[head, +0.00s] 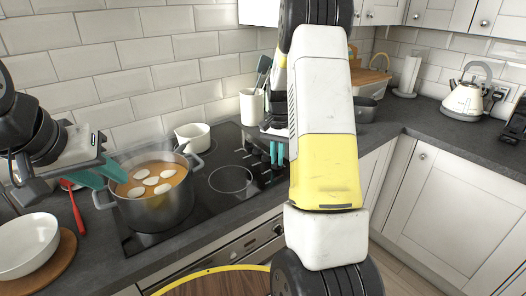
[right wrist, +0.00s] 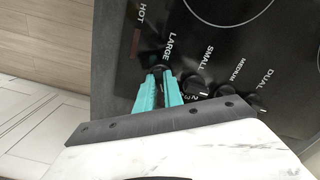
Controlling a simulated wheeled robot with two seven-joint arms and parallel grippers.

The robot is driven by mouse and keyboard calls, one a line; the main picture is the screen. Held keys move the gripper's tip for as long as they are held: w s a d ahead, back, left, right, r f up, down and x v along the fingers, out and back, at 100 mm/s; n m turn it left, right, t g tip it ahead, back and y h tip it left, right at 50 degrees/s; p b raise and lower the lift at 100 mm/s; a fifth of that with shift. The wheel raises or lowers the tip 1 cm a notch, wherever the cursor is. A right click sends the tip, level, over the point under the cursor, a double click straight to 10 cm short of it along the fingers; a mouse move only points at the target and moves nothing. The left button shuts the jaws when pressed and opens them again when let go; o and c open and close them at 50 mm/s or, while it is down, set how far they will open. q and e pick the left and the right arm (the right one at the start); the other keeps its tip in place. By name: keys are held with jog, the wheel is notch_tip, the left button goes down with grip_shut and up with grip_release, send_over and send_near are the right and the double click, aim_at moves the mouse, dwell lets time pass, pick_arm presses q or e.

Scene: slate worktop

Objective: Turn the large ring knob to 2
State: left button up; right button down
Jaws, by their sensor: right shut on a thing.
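The large ring knob (right wrist: 158,71) is a dark knob beside the printed word LARGE on the black hob panel in the right wrist view. The teal fingers of my right gripper (right wrist: 160,76) are shut on it, one on each side. They cover much of the knob, and its pointer and numbers cannot be read. In the head view my right gripper (head: 277,153) reaches down to the hob's right side, partly behind my arm. My left gripper (head: 116,178) is at the left by the pot's rim, its teal fingers apart and empty.
A grey pot (head: 160,205) of orange soup with white pieces stands on the hob (head: 215,205). A small white saucepan (head: 193,136) is behind it. The small knob (right wrist: 196,86), medium knob (right wrist: 226,90) and dual knob (right wrist: 257,104) are beside the large one. A white bowl (head: 27,245) is at left.

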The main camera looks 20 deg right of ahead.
jog(key=c, duration=1.5)
grip_release()
jog(key=shift+o, duration=0.2)
notch_tip(320, 180, up, 8)
jog(key=shift+f, duration=0.1)
